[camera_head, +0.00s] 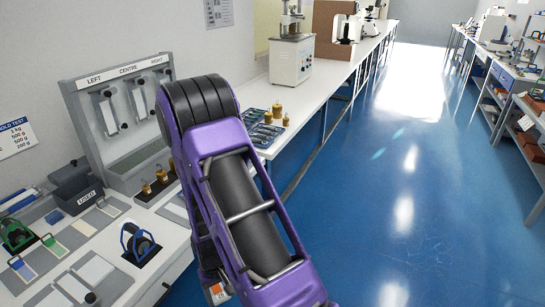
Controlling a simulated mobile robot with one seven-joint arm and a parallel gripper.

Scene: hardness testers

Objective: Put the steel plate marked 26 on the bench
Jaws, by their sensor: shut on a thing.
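The white bench (172,231) runs along the left wall, from the lower left to the far back. Flat grey and pale plates (95,270) lie on its near left part, but I can read no number 26 on any of them. My purple and black arm rises through the middle of the view and covers part of the bench.
A grey LEFT/CENTRE/RIGHT rack (118,125), a dark USED box (76,187), brass weights (160,180) and a blue-framed tool (138,242) stand on the bench. A white tester (291,60) stands farther back. The blue floor (400,200) on the right is clear, with shelving (530,150) beyond.

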